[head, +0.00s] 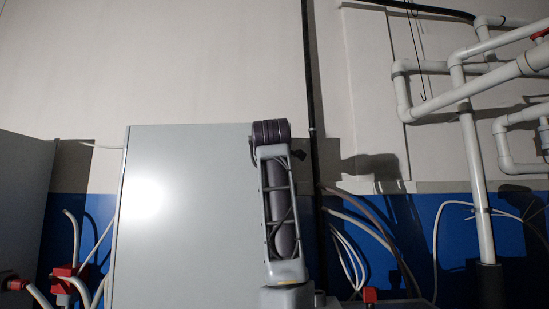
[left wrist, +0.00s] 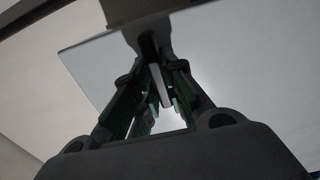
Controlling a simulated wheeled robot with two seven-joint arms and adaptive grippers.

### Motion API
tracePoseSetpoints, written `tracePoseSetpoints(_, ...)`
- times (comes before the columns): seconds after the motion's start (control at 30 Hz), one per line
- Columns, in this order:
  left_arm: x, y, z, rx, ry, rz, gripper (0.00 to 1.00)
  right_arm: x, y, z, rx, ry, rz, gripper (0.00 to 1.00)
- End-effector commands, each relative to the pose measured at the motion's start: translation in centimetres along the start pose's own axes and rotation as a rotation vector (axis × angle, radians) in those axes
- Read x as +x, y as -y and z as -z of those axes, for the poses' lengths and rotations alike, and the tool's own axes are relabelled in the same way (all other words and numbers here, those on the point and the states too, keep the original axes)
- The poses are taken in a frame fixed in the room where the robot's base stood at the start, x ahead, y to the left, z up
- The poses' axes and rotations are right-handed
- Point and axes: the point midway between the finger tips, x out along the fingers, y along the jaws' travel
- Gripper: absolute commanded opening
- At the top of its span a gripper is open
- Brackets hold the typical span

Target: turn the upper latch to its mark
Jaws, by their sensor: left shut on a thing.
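In the left wrist view, my left gripper (left wrist: 160,97) points up at a grey panel, with its dark, green-padded fingers on both sides of a narrow latch (left wrist: 153,58). The latch has a dark upper part and a pale lower part between the fingers. The gripper is shut on it. The fingers hide part of the latch, and I cannot see its mark. In the head view, the large grey cabinet (head: 185,215) stands in front of the wall. One of my arms rises before its right edge; no latch and no fingers show there.
White pipes (head: 470,130) and a black vertical pipe (head: 311,100) run along the wall at the right. Loose cables (head: 350,250) hang right of the cabinet. Red-fitted hoses (head: 66,272) stand at its left, beside another grey cabinet (head: 20,210).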

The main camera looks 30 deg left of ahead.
Motion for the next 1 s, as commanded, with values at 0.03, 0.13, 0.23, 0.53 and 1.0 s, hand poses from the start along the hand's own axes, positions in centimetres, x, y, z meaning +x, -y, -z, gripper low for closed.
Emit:
tracePoseSetpoints(0.03,0.1,0.1,0.1,-0.002,-0.001,0.004,0.00,0.0,0.0,0.0,0.000,0.000,0.000,0.00)
tracePoseSetpoints(0.13,0.1,0.1,0.1,-0.002,-0.001,0.004,0.14,0.0,0.0,0.0,0.000,0.000,0.000,0.00)
tracePoseSetpoints(0.23,0.1,0.1,0.1,-0.001,-0.001,0.003,0.27,0.0,0.0,0.0,0.000,0.000,0.000,0.00)
tracePoseSetpoints(0.53,0.0,0.1,0.0,0.000,0.000,0.001,0.34,0.0,0.3,0.1,0.001,0.000,0.003,0.00)
tracePoseSetpoints(1.0,-2.2,0.0,-0.1,0.000,0.001,-0.001,0.34,0.0,0.1,0.0,0.001,0.000,0.002,0.00)
